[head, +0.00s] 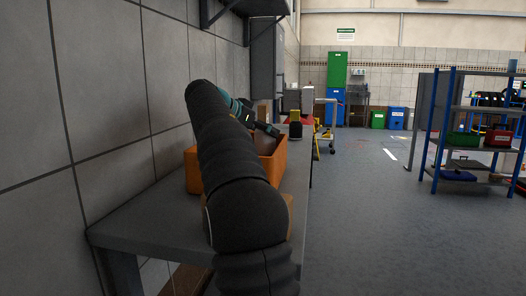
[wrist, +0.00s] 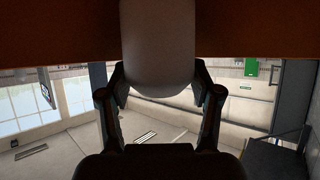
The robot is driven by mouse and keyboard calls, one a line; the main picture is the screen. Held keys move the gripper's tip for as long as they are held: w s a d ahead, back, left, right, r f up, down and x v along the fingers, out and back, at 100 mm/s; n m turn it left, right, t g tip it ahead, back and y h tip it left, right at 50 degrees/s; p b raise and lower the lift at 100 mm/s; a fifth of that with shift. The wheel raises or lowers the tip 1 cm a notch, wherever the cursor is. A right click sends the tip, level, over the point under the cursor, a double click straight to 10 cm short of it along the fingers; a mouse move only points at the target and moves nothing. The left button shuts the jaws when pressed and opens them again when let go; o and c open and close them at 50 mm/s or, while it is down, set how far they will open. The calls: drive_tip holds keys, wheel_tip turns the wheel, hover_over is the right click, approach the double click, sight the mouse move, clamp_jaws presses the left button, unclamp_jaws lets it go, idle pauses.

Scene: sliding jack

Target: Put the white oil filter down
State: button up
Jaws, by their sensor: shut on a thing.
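The white oil filter (wrist: 157,45) fills the upper middle of the wrist view, a smooth pale body with a rounded end. My gripper (wrist: 160,84) is shut on it, one finger on each side. In the head view my dark arm stretches over the grey workbench (head: 145,222) along the wall. There my gripper (head: 262,128) is small, near the orange bin (head: 273,160), and the filter cannot be made out. An orange-brown surface (wrist: 60,35) lies behind the filter in the wrist view; I cannot tell whether the filter touches it.
A dark container with a yellow top (head: 295,126) stands on the bench beyond the bin. A wall cabinet (head: 267,60) hangs above. A blue-framed shelf (head: 465,150) stands to the right. The floor (head: 370,220) between bench and shelf is clear.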

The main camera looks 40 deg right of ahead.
sight(256, 140)
drive_tip(key=shift+f+b, duration=0.45)
drive_tip(key=shift+f, duration=1.75)
drive_tip(key=shift+f, duration=0.1)
drive_tip(key=shift+f, duration=0.15)
drive_tip(key=o, duration=1.4)
drive_tip(key=shift+r, duration=0.25)
drive_tip(key=shift+v, duration=3.75)
